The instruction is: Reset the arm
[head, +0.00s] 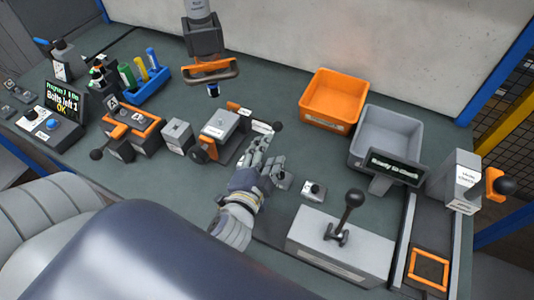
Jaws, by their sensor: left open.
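My left gripper (267,162) reaches up from the bottom centre, with a grey wrist and a yellow band. Its light grey fingers are open, over the table near a clamp fixture. The fixture (219,124) has a grey block, orange parts and black knobs, and sits just left of and beyond the fingers. I see nothing held between the fingers; contact with the fixture's black-knobbed lever (277,126) cannot be told. My right gripper is not in view.
A tool with an orange handle (211,72) hangs above the table. An orange bin (334,94) and a grey bin (387,137) stand at back right. A grey lever box (338,248) stands front right. Another fixture (130,125) and a screen (67,94) reading "Bolts left 1 OK" stand left.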

